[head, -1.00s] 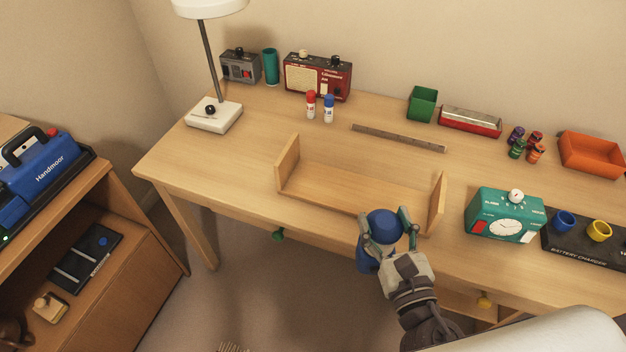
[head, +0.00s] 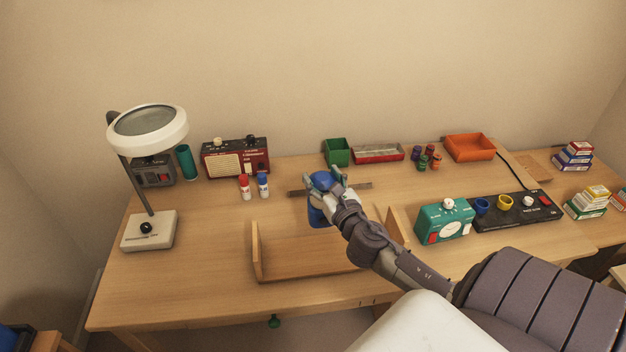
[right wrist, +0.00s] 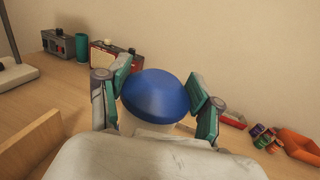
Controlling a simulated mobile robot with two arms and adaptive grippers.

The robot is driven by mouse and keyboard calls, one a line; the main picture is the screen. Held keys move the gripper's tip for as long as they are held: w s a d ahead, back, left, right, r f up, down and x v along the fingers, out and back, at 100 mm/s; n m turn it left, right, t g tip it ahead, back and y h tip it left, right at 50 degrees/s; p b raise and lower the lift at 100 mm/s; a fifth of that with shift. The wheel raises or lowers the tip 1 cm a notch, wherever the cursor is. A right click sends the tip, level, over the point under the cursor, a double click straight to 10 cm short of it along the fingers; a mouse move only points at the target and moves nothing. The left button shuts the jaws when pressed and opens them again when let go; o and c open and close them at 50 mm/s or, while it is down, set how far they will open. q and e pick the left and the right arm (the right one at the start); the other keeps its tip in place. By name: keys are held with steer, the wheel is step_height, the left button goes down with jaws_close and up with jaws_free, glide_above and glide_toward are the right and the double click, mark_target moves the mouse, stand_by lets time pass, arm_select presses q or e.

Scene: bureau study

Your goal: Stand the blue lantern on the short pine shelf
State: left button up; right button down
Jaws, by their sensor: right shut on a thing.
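The blue lantern (head: 318,216) is held in my right gripper (head: 326,182), whose fingers close on both sides of it. In the right wrist view its round blue top (right wrist: 155,95) sits between the two fingers (right wrist: 158,92). The lantern looks upright, over the right half of the short pine shelf (head: 290,262). The shelf has a low end board on each side. My arm hides part of its right half, and I cannot tell whether the lantern's base touches it. My left gripper is not in view.
A magnifier lamp (head: 148,228) stands at left. Behind the shelf are a red radio (head: 236,158), red and blue bottles (head: 245,187) and a metal ruler (head: 360,185). A teal clock (head: 443,222) and a black battery charger (head: 518,212) stand to the right.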

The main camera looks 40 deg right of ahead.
steer(key=w+a+f+b, duration=0.2)
steer(key=a+f+b, duration=0.2)
steer(key=a+f, duration=0.6)
steer(key=shift+w+a+f, duration=0.2)
steer(key=shift+w+a, duration=0.05)
steer(key=shift+a, duration=0.3)
steer(key=c, duration=0.6)
jaws_free()
steer(key=shift+f, duration=0.2)
steer(key=o, duration=0.4)
